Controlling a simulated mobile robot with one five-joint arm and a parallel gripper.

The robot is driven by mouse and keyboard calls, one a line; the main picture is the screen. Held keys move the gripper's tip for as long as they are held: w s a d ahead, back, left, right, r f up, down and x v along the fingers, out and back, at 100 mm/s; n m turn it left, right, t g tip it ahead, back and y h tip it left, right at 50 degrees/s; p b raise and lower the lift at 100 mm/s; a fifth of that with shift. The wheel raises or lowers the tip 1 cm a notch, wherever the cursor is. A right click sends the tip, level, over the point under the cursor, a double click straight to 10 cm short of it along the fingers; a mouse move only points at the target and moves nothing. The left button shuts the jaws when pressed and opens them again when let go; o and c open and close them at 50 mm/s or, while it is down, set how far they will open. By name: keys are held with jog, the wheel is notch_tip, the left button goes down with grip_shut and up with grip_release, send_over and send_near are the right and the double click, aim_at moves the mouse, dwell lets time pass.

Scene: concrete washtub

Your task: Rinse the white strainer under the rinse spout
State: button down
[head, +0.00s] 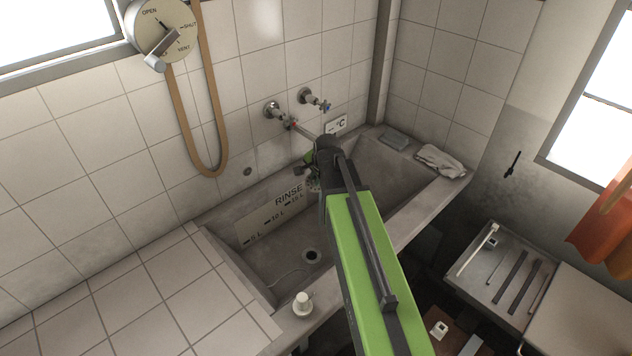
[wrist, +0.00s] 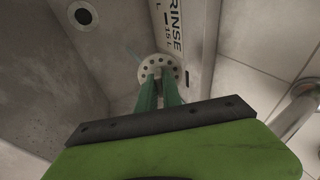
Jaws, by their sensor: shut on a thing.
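The white strainer (wrist: 158,66), a round disc with several holes, is between the green fingers of my gripper (wrist: 160,88), which is shut on it. In the wrist view it is above the washtub, beside the RINSE marking. In the head view my arm reaches over the middle of the concrete washtub (head: 232,262) and mostly hides the gripper and strainer. The rinse spout (head: 304,131) comes from the wall taps toward my wrist, its end hidden behind it. A grey pipe, perhaps the spout, shows at right in the wrist view (wrist: 298,107). I cannot tell whether water runs.
A drain hole (head: 312,256) is in the tub floor. A white knob-like thing (head: 303,303) stands on the front rim. A cloth (head: 440,161) and a grey block (head: 395,139) lie on the far right ledge. A dial (head: 162,27) and hose (head: 184,130) hang on the wall.

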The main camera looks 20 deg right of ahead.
jog(key=shift+d, duration=0.55)
jog(key=shift+a, duration=0.15)
jog(key=shift+a, duration=0.45)
jog(key=shift+d, duration=0.1)
jog(key=shift+d, duration=0.45)
jog(key=shift+a, duration=0.15)
jog(key=shift+a, duration=0.45)
dwell(1.4)
